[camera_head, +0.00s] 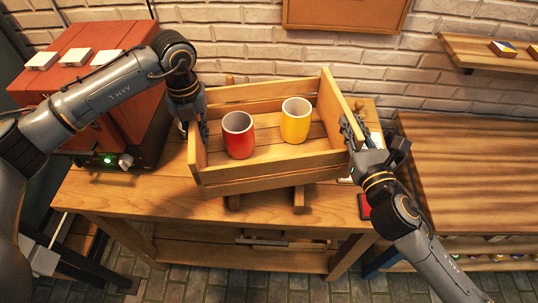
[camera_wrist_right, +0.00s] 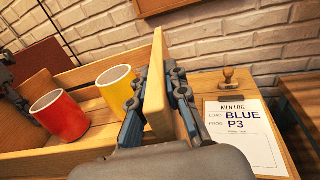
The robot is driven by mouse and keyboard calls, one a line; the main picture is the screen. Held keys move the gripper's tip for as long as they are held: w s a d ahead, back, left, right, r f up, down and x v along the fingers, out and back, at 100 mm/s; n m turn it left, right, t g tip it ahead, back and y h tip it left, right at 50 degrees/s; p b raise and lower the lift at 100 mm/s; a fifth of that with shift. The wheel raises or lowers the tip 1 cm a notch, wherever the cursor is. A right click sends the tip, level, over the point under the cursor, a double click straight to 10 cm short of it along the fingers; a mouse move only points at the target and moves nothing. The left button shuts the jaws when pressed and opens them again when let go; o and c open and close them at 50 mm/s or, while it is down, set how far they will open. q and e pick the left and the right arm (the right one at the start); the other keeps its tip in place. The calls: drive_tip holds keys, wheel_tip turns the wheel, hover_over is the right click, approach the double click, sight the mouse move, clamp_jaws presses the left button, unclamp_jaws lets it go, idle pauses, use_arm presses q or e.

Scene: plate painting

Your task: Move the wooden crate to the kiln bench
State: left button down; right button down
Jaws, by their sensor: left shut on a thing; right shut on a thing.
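The wooden crate (camera_head: 265,180) is above the wooden bench (camera_head: 110,195) beside the kiln, its right end further back than its left. A red cup (camera_head: 238,136) and a yellow cup (camera_head: 296,121) stand upright inside; both show in the right wrist view, red (camera_wrist_right: 60,118) and yellow (camera_wrist_right: 117,88). My left gripper (camera_head: 203,128) is shut on the crate's left end wall, its fingers partly hidden. My right gripper (camera_head: 353,132) is shut on the right end wall; the right wrist view shows its fingers on both sides of that wall (camera_wrist_right: 156,80).
The red kiln (camera_head: 125,105) with a green light stands close left of the crate. Two wooden rails (camera_head: 299,200) show under the crate; contact is unclear. A kiln log sheet (camera_wrist_right: 240,140) and a stamp (camera_wrist_right: 228,82) lie right. Another bench (camera_head: 470,170) is further right; a brick wall is behind.

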use_arm(q)
drive_tip(key=shift+r, duration=0.15)
use_arm(e)
drive_tip(key=shift+r, duration=0.2)
